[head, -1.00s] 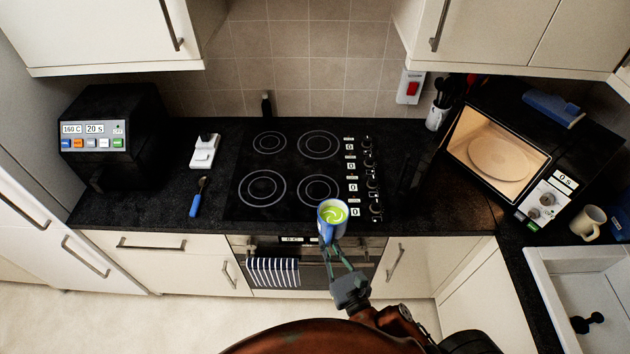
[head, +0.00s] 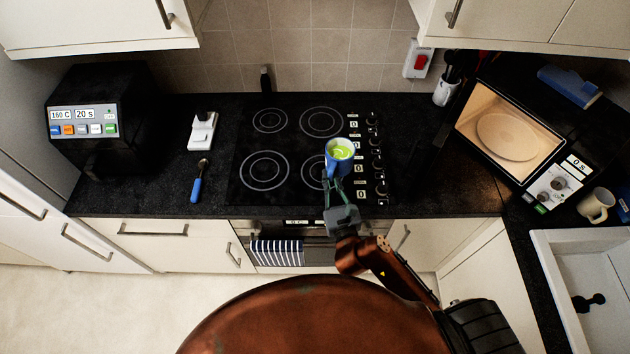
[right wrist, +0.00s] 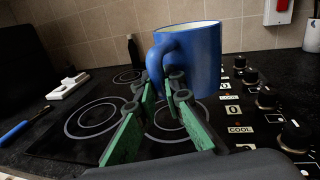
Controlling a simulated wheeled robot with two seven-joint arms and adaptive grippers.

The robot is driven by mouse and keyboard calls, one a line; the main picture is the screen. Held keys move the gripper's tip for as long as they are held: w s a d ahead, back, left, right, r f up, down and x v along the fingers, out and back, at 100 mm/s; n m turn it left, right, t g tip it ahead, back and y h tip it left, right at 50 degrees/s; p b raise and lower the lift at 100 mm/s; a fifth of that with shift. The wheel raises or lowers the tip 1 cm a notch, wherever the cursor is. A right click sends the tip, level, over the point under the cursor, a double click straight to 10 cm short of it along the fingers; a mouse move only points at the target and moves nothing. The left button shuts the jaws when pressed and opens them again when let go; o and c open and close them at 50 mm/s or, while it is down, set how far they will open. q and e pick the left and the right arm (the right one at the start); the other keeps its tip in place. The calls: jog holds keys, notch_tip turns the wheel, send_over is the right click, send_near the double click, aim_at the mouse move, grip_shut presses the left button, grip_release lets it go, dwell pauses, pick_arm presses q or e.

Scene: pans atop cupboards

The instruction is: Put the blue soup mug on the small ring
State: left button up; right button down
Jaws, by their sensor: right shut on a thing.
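The blue soup mug (head: 336,166) is upright, with green soup showing at its top in the head view. My right gripper (head: 334,184) is shut on the mug's handle, on the near side. The right wrist view shows the mug (right wrist: 198,62) close up, its handle between the green fingers (right wrist: 163,92). The mug hangs above the right part of the hob, between the front right ring and the knobs. The small ring (head: 270,120) is at the hob's back left and is bare. My left gripper is not in view.
The black hob (head: 292,150) has larger rings at back right (head: 320,122) and front left (head: 263,170), both bare. A small dark bottle (head: 266,79) stands behind the small ring. Knobs (head: 376,142) line the hob's right side. An open, lit microwave (head: 510,140) stands at right.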

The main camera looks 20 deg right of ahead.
jog(key=w+a+f, duration=0.1)
jog(key=f, duration=0.1)
jog(key=w+a+f+b, duration=0.1)
jog(key=w, duration=0.1)
jog(key=w+a+f, duration=0.1)
jog(key=w+f, duration=0.1)
jog(key=shift+w+f, duration=0.15)
jog(key=shift+f, duration=0.15)
jog(key=shift+w+a+f+b, duration=0.2)
jog(key=shift+w+f+b, duration=0.15)
jog(key=shift+f, duration=0.15)
notch_tip(320, 180, down, 3)
jog(key=shift+w+r+b, duration=0.1)
jog(key=shift+b, duration=0.25)
jog(key=shift+f, duration=0.25)
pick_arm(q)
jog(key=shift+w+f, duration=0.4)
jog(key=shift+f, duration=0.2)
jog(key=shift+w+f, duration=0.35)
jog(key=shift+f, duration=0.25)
pick_arm(e)
jog(key=shift+r, duration=0.1)
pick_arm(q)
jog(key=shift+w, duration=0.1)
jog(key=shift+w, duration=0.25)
pick_arm(e)
jog(key=c, duration=2)
grip_release()
jog(key=shift+f, duration=0.2)
jog(key=shift+r, duration=0.1)
